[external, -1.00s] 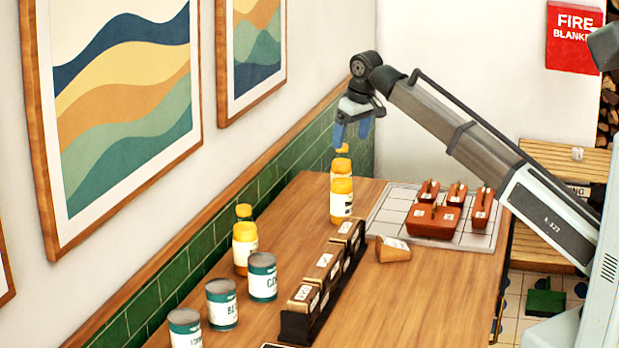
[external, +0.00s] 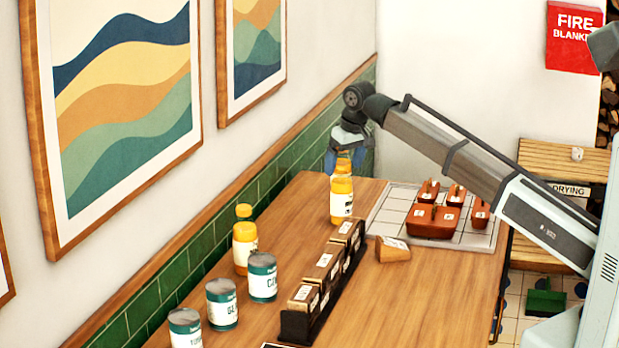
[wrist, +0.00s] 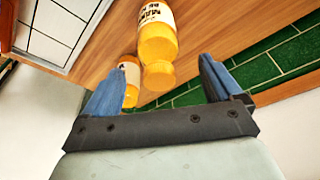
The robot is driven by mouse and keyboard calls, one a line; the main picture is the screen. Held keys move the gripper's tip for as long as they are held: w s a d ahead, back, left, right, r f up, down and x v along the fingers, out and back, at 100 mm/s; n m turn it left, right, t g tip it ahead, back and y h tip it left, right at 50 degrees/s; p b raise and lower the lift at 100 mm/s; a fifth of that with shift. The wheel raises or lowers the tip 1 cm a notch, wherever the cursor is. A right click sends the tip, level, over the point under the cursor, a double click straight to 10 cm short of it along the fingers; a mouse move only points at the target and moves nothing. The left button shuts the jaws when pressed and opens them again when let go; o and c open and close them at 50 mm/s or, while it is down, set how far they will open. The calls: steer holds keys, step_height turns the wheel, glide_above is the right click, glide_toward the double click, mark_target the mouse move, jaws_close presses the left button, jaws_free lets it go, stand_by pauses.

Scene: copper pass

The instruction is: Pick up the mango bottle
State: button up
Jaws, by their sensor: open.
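The mango bottle (wrist: 157,42), yellow with a white label partly reading "MAN", stands on the wooden counter in the wrist view, its cap towards me. It seems to be the front bottle (external: 341,205) of the far pair in the external view. My gripper (external: 344,160) is open and pointing down above the pair. In the wrist view my gripper's (wrist: 163,67) blue fingers are spread, with the bottle's cap seen between them and nothing held. A second yellow bottle (wrist: 131,72) stands beside it, partly hidden by the left finger.
A tiled tray (external: 385,212) with brown lidded dishes (external: 433,221) lies right of the pair. Green tiled wall (external: 280,165) borders the counter.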

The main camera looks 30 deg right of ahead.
mark_target(341, 176)
steer(key=shift+x, duration=2.5)
steer(key=shift+w+d, duration=0.1)
steer(key=shift+c, duration=0.4)
jaws_close()
